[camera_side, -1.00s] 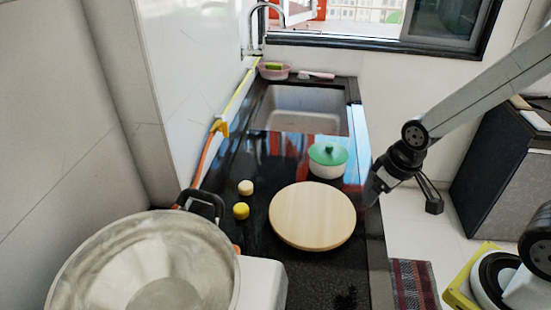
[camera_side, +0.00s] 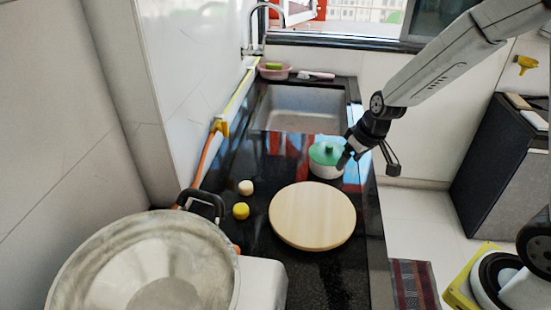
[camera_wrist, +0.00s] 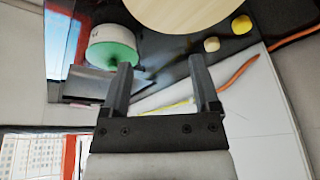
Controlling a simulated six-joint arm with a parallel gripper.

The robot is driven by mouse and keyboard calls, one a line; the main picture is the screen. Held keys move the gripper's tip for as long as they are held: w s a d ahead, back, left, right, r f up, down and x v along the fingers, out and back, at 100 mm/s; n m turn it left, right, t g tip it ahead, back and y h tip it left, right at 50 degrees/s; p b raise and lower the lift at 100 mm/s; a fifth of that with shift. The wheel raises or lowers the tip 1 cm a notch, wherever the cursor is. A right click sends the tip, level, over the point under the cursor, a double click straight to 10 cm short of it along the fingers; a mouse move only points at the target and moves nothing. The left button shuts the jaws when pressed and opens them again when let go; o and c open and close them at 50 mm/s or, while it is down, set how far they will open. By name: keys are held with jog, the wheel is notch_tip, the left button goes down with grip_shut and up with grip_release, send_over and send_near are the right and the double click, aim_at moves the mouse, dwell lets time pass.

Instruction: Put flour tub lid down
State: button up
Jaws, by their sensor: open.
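The flour tub (camera_side: 327,171) is a small white round pot standing on the dark counter behind the round board. Its green lid (camera_side: 325,153), with a small knob, sits on top of it. In the wrist view the tub (camera_wrist: 104,31) and the green lid (camera_wrist: 110,56) show at upper left. My gripper (camera_side: 367,166) is just right of the tub in the side view, open. In the wrist view my gripper (camera_wrist: 161,64) has its two fingers apart with nothing between them. The left finger lies close to the lid in the picture; I cannot tell whether they touch.
A round wooden board (camera_side: 312,215) lies in front of the tub. A cream piece (camera_side: 245,187) and a yellow piece (camera_side: 241,211) stand to its left. A large metal pot (camera_side: 145,265) fills the front left. The sink (camera_side: 300,107) is behind the tub.

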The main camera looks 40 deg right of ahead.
jog(key=w+d+f+t, duration=0.1)
jog(key=w+d+f, duration=0.2)
jog(key=w+d, duration=0.5)
jog(key=t, duration=0.1)
send_near(330, 146)
jog(key=shift+w+a+f, duration=0.15)
jog(key=shift+a+f, duration=0.05)
jog(key=shift+f, duration=0.25)
jog(key=shift+w+a+f, duration=0.1)
jog(key=shift+a+f, duration=0.05)
jog(key=shift+f, duration=0.25)
jog(key=shift+x, duration=1.3)
jog(key=shift+w, duration=0.1)
jog(key=shift+f, duration=0.1)
jog(key=shift+w+d+f, duration=0.15)
jog(key=shift+w+f, duration=0.2)
jog(key=shift+f, duration=0.2)
jog(key=shift+w+d+f, duration=0.15)
jog(key=shift+w+f, duration=0.25)
jog(key=shift+f, duration=0.15)
jog(key=shift+x, duration=1.15)
grip_shut()
